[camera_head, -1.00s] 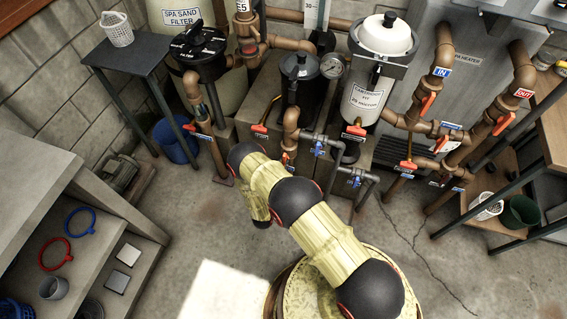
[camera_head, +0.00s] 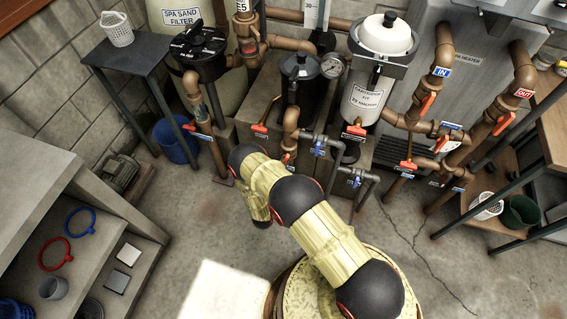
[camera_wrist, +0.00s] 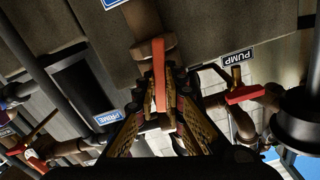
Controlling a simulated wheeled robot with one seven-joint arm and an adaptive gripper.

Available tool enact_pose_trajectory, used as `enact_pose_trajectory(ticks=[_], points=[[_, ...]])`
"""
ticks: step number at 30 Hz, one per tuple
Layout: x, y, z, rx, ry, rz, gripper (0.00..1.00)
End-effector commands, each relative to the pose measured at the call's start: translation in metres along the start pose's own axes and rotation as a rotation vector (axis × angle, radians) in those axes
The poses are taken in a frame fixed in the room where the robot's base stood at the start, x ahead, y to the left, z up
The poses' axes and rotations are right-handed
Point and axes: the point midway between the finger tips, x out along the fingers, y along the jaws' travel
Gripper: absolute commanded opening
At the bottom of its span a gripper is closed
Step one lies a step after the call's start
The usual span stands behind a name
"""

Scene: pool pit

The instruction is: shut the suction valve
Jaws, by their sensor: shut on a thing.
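In the wrist view my gripper (camera_wrist: 160,110) is shut on a red lever handle (camera_wrist: 159,72), which stands between its two fingers and points up in the picture. The handle sits at a brown pipe (camera_wrist: 143,20). A blue tag (camera_wrist: 111,3) at the top edge is cut off, so I cannot read which valve this is. In the head view my arm hides my gripper. Just beyond the arm a red handle (camera_head: 285,157) shows at the foot of a brown pipe (camera_head: 291,122), beside the black pump strainer (camera_head: 300,80).
In the wrist view another red handle (camera_wrist: 245,94) is by a PUMP tag (camera_wrist: 238,58), and a PRIME tag (camera_wrist: 107,117) is at left. Grey pipes with blue handles (camera_head: 319,150) stand right of my arm. The cartridge filter (camera_head: 366,95) is behind.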

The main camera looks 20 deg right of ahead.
Motion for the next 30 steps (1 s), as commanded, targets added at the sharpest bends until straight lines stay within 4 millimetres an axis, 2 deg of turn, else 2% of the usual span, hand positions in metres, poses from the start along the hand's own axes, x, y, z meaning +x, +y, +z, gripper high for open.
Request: enact_pose_trajectory(ticks=[24, 30], points=[[-0.0005, 0.0010, 0.0009, 1.085, -0.001, 0.001, 0.00], [-0.0005, 0.0010, 0.0010, 1.282, -0.001, 0.002, 0.00]])
